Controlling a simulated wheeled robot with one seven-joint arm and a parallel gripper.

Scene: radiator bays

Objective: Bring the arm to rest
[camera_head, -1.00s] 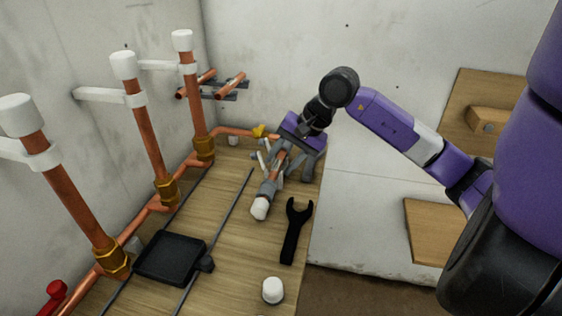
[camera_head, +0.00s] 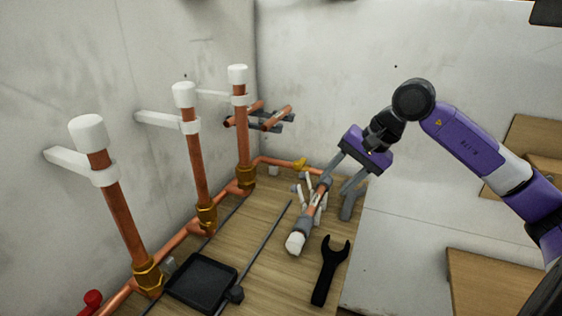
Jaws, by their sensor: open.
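My gripper (camera_head: 336,188) hangs at the end of my purple and black arm, over the back right part of the wooden bench (camera_head: 265,270). Its two grey fingers are spread wide apart. Below and between them in the picture lies a cluster of short copper and grey pipe pieces (camera_head: 314,205) with a white-capped end (camera_head: 296,243). I cannot tell whether a finger touches the cluster. Nothing is seen held between the fingers.
Three upright copper pipes (camera_head: 198,160) with white caps stand along the left wall. A black tray (camera_head: 202,281) and a black open-ended wrench (camera_head: 330,270) lie on the bench. More copper pipes (camera_head: 270,116) rest on a rack behind. Wooden boards (camera_head: 490,283) are at the right.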

